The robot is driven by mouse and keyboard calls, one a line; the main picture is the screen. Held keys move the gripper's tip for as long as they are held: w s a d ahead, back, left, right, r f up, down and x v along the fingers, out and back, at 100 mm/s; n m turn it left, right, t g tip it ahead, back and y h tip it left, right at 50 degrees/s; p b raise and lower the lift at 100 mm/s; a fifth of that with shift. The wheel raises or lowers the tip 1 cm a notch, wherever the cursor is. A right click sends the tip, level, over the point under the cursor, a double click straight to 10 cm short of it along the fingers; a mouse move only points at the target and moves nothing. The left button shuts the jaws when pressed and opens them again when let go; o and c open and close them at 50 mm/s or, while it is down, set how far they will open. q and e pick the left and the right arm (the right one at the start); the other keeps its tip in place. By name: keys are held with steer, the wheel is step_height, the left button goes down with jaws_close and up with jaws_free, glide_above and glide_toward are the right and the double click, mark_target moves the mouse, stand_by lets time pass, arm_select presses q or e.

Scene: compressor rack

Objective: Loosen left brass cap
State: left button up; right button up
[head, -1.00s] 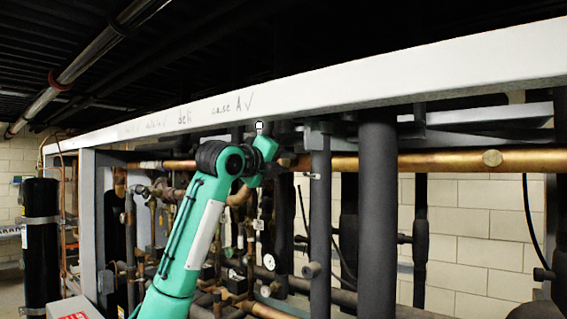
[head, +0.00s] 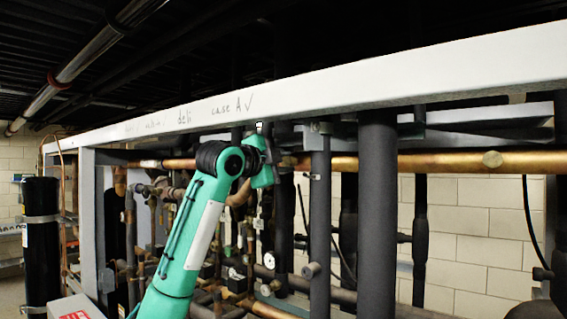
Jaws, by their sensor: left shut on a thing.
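A long copper pipe (head: 400,163) runs under the white beam. The left brass cap (head: 289,161) is on this pipe, mostly hidden at my left gripper. A second round brass cap (head: 492,159) sits on the pipe further right, clear of me. My left arm rises from the bottom, and my left gripper (head: 277,165) is at the left cap and shut on it. The fingertips are small and partly hidden by the teal wrist. My right gripper is not in view.
The white beam (head: 350,92) passes close above my wrist. Dark upright pipes (head: 377,220) stand just right of my gripper. Gauges and valves (head: 269,261) crowd the space below. A black cylinder (head: 41,245) stands at the far left.

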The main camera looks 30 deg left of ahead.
arm_select(q)
steer(key=n, duration=0.3)
steer(key=shift+n, duration=0.4)
steer(key=n, duration=0.3)
steer(key=shift+n+b, duration=0.3)
steer(key=shift+b, duration=0.1)
steer(key=n, duration=0.3)
steer(key=shift+n+b, duration=0.3)
steer(key=shift+b, duration=0.1)
steer(key=n+b, duration=0.1)
steer(key=n, duration=0.2)
steer(key=shift+f+n, duration=0.1)
steer(key=shift+n, duration=0.2)
steer(key=n+b, duration=0.1)
steer(key=n, duration=0.2)
steer(key=shift+n, duration=0.3)
steer(key=n+b, duration=0.2)
steer(key=n, duration=0.2)
steer(key=shift+n, duration=0.3)
steer(key=n+b, duration=0.1)
steer(key=n, duration=0.2)
steer(key=shift+n+b, duration=0.65)
steer(key=shift+n, duration=1.55)
